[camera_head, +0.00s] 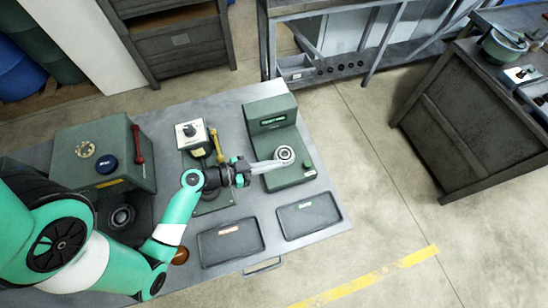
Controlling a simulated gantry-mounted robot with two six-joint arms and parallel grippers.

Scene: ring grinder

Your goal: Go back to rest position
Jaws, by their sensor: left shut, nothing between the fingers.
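My left gripper (276,164) reaches in from the left over the table, with its fingers shut and nothing visible between them. Its fingertips are at a small metal ring (285,154) on the green device with a display (270,122). I cannot tell whether the fingertips touch the ring. My left arm crosses the lower left of the view and hides part of the table there. My right gripper is not in view.
The grey table (328,222) also bears a green machine (104,150) with a red lever at left, a smaller device (192,133) in the middle and two dark trays (230,242) (308,214) at the front. A dark cabinet (480,120) stands right. The floor between is clear.

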